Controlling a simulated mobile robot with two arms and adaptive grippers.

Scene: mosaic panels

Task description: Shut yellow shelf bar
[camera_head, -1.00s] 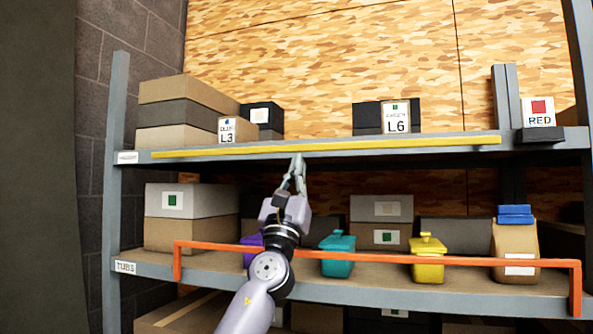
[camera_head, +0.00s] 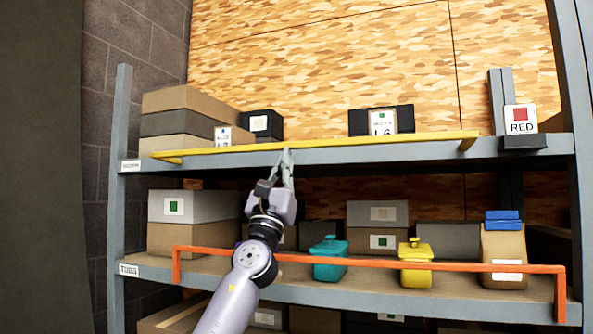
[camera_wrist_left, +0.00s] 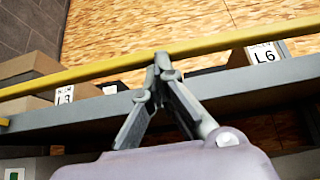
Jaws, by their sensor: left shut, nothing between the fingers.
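The yellow shelf bar (camera_head: 330,143) runs along the front of the upper shelf (camera_head: 350,158), with short arms at both ends. It stands slightly raised off the shelf edge, its arms slanting. It also crosses the left wrist view (camera_wrist_left: 100,69). My left gripper (camera_head: 287,153) is shut and empty, pointing up in front of the shelf edge, with its fingertips at the bar's lower side near mid-length. In the left wrist view the fingertips (camera_wrist_left: 162,60) overlap the bar and seem to touch it. My right gripper is not in view.
Boxes (camera_head: 180,120) and label cards L6 (camera_head: 383,122) and RED (camera_head: 520,120) stand on the upper shelf.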

